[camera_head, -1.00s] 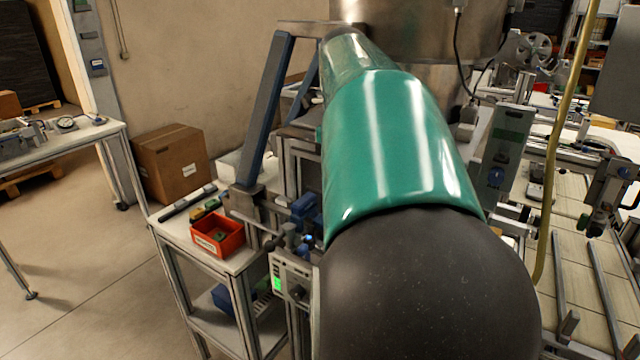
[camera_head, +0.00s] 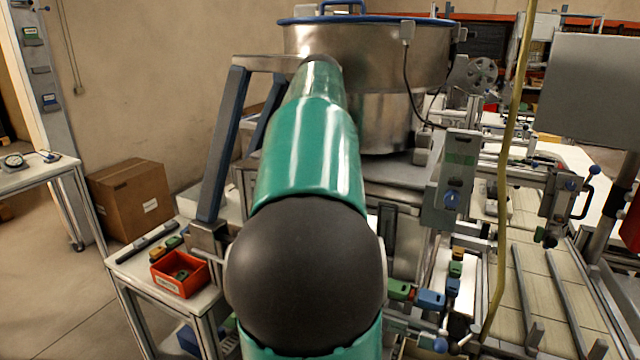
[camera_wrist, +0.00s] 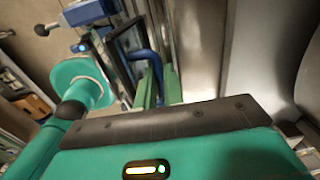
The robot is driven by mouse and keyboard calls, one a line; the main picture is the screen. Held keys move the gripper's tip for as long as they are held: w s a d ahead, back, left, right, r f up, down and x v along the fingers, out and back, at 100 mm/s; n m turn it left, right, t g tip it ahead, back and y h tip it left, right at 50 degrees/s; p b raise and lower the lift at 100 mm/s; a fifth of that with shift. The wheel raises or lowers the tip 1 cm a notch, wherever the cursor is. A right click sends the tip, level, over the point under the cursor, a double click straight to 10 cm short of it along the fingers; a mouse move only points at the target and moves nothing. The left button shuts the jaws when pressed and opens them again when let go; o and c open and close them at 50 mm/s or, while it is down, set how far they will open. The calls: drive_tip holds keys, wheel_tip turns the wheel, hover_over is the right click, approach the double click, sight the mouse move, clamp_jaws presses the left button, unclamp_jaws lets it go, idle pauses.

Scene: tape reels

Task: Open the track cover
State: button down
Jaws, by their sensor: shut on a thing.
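In the wrist view, the green fingers of my gripper (camera_wrist: 158,87) show beyond the dark edge of my wrist. They are closed on a curved blue handle (camera_wrist: 151,58), whose lower end runs between them. A dark thin frame (camera_wrist: 122,62) stands just left of the handle; I cannot tell whether it is the track cover or how far it is open. In the head view, my green and black arm hides my gripper and the handle.
A large metal bowl (camera_head: 365,95) stands behind my arm. A red bin (camera_head: 180,273) sits on the left bench, near a cardboard box (camera_head: 130,200). Green and blue blocks (camera_head: 430,299) lie right of my arm. A yellowish hose (camera_head: 503,190) hangs at right, before a conveyor (camera_head: 535,275).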

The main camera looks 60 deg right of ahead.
idle(0.3)
drive_tip(key=c, duration=1.5)
unclamp_jaws()
drive_tip(key=shift+s, duration=0.1)
drive_tip(key=shift+d+r, duration=0.1)
drive_tip(key=shift+r, duration=0.05)
